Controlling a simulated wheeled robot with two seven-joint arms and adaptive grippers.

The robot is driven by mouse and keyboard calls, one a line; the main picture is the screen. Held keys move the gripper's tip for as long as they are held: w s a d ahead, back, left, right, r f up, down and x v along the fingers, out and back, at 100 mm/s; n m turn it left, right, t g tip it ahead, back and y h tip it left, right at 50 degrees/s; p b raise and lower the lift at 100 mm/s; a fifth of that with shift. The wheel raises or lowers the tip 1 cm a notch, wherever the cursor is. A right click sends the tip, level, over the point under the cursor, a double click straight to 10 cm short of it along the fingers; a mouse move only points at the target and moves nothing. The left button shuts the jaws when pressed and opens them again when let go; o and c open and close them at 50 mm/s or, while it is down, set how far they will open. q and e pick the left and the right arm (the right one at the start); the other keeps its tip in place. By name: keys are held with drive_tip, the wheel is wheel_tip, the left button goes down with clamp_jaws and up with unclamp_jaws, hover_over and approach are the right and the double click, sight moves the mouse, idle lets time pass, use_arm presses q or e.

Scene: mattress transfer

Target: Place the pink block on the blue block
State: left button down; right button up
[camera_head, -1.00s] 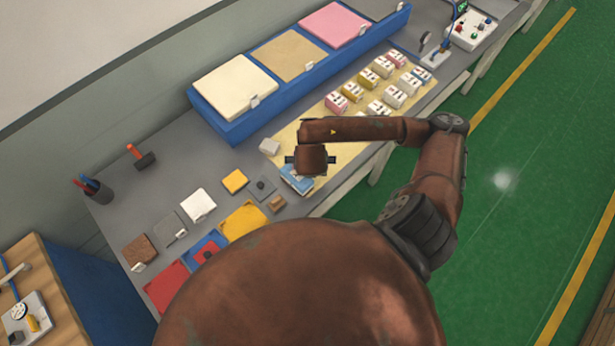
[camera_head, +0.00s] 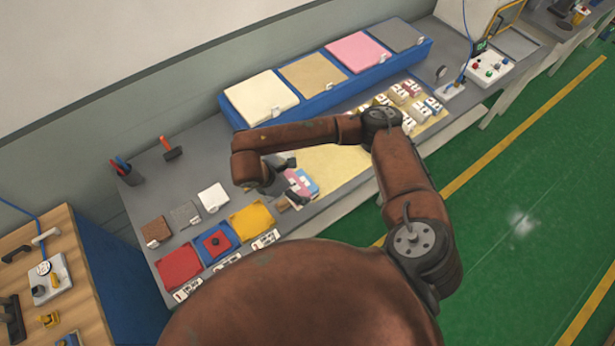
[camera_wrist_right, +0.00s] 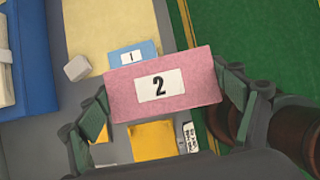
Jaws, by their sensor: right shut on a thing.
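The pink block with a white "2" label (camera_wrist_right: 158,85) is between the fingers of my right gripper (camera_wrist_right: 162,100), which is shut on it. The blue block with a "1" label (camera_wrist_right: 132,55) lies on the table just beyond the pink block in the wrist view, partly covered by it. In the head view the pink block (camera_head: 299,180) shows at my right gripper (camera_head: 290,183), beside and overlapping the blue block (camera_head: 312,182). I cannot tell whether the two blocks touch. My left gripper is not in view.
Several small blocks (camera_head: 408,92) stand at the right end of the tan mat (camera_head: 335,165). A blue rack (camera_head: 345,85) with coloured pads runs along the back. Yellow (camera_head: 252,220), blue and red (camera_head: 180,268) squares lie to the left. A white block (camera_wrist_right: 78,68) lies near the blue block.

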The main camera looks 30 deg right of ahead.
drive_tip(key=w+d+f, duration=0.8)
drive_tip(key=shift+w+d+f, duration=0.15)
drive_tip(key=shift+d+f, duration=0.25)
wheel_tip(320, 180, down, 3)
drive_tip(key=shift+w+r+p, duration=0.1)
drive_tip(key=shift+p, duration=0.85)
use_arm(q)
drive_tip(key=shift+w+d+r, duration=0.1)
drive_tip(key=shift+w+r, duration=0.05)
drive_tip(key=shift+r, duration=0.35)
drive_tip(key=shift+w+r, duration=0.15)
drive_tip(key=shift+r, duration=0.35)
use_arm(e)
drive_tip(key=shift+f, duration=0.25)
drive_tip(key=shift+f, duration=0.1)
drive_tip(key=o, duration=0.9)
